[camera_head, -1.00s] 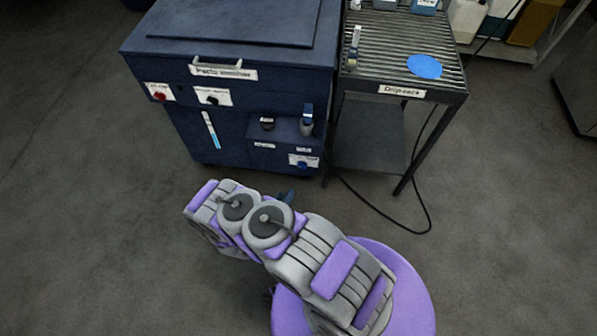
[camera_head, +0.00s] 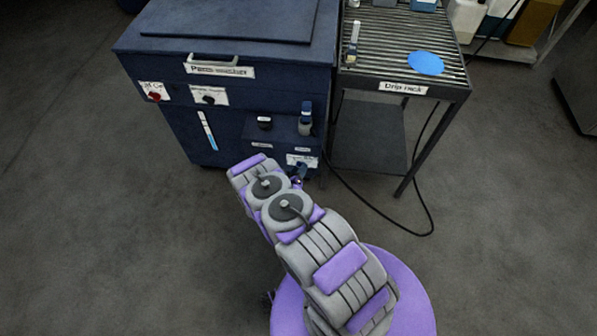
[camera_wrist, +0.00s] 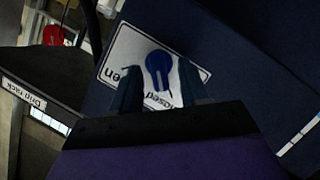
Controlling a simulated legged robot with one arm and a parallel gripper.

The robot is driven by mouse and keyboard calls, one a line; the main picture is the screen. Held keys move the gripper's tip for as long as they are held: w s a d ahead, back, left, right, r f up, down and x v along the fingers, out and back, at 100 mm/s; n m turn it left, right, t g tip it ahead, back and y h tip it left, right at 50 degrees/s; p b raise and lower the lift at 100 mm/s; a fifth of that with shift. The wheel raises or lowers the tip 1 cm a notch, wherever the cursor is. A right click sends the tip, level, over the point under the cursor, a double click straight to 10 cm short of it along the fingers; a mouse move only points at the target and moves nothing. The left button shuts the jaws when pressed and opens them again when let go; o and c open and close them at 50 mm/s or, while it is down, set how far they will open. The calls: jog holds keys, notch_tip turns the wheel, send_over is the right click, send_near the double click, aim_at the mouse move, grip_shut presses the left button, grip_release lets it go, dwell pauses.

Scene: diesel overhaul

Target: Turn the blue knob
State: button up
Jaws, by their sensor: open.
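The blue knob (camera_wrist: 158,68) sits on a white label plate (camera_wrist: 125,52) on the dark blue parts washer (camera_head: 255,95). In the wrist view, the knob lies between and just beyond the fingertips of my gripper (camera_wrist: 158,88). The fingers are apart and hold nothing; whether they touch the knob I cannot tell. The label's lettering appears upside down and is partly covered by the knob and fingers. In the head view, my gripper (camera_head: 299,174) is small, at the washer's lower right front, and the knob there is hard to tell from it.
The drip rack (camera_head: 406,88), with a blue disc (camera_head: 426,63) on top, stands right of the washer. A black cable (camera_head: 385,224) lies on the floor in front of it. The washer front also has a red knob (camera_head: 154,97) and a black knob (camera_head: 208,100). Floor at left is clear.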

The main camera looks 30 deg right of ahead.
jog(key=shift+w+d, duration=0.1)
grip_shut()
dwell(0.4)
